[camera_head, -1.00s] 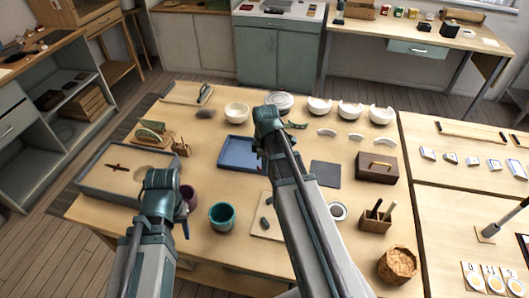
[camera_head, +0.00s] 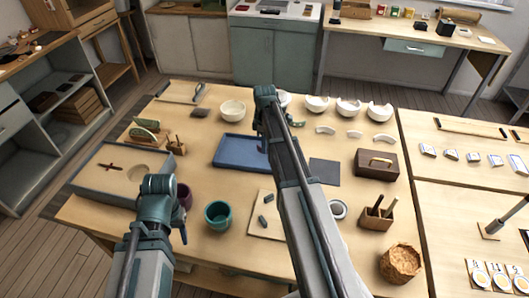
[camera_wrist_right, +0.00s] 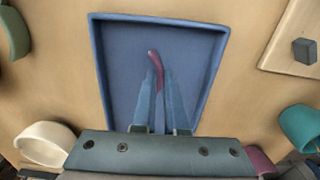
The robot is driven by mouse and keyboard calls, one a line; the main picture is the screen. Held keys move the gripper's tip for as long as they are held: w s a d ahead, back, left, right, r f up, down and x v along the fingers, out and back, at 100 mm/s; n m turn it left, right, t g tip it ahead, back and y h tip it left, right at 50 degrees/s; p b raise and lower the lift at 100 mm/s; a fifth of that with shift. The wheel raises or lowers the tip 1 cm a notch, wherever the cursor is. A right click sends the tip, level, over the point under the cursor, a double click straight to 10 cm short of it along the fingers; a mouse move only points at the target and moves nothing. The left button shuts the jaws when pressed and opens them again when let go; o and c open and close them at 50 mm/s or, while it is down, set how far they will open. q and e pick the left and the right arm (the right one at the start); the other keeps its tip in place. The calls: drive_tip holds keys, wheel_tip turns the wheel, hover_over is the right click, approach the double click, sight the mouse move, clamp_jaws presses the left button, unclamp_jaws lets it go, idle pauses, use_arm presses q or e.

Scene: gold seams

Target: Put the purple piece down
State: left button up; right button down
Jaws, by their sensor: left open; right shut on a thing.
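The purple piece (camera_wrist_right: 155,62) is thin and curved, and shows in the right wrist view between the fingertips of my right gripper (camera_wrist_right: 158,88). The gripper is shut on it, over the blue tray (camera_wrist_right: 120,55). I cannot tell whether the piece touches the tray floor. In the head view, the blue tray (camera_head: 232,152) lies mid-table, and my right arm hides its right part and the piece. My left gripper (camera_head: 183,234) is open at the front left, beside a purple cup (camera_head: 184,194); its fingers are mostly hidden.
A teal cup (camera_head: 217,214) and a board (camera_head: 258,230) with small grey pieces stand in front of the tray. A cream bowl (camera_head: 233,110) is behind it. A dark mat (camera_head: 323,173) and a wooden box (camera_head: 377,164) are to the right. A grey sand tray (camera_head: 95,180) is at left.

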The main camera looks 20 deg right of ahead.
use_arm(q)
drive_tip(key=shift+f, duration=0.65)
use_arm(e)
drive_tip(key=shift+f, duration=0.65)
use_arm(q)
drive_tip(key=shift+f+b, duration=0.25)
drive_tip(key=shift+b, duration=0.1)
use_arm(e)
drive_tip(key=shift+f, duration=0.2)
use_arm(q)
drive_tip(key=shift+r, duration=0.1)
use_arm(e)
drive_tip(key=c, duration=1)
unclamp_jaws()
drive_tip(key=shift+r, duration=0.1)
drive_tip(key=shift+o, duration=0.2)
use_arm(q)
drive_tip(key=shift+r, duration=0.15)
use_arm(e)
drive_tip(key=shift+r, duration=0.15)
use_arm(q)
wheel_tip(320, 180, up, 12)
drive_tip(key=p, duration=1.2)
drive_tip(key=shift+p, duration=0.3)
use_arm(e)
wheel_tip(320, 180, up, 12)
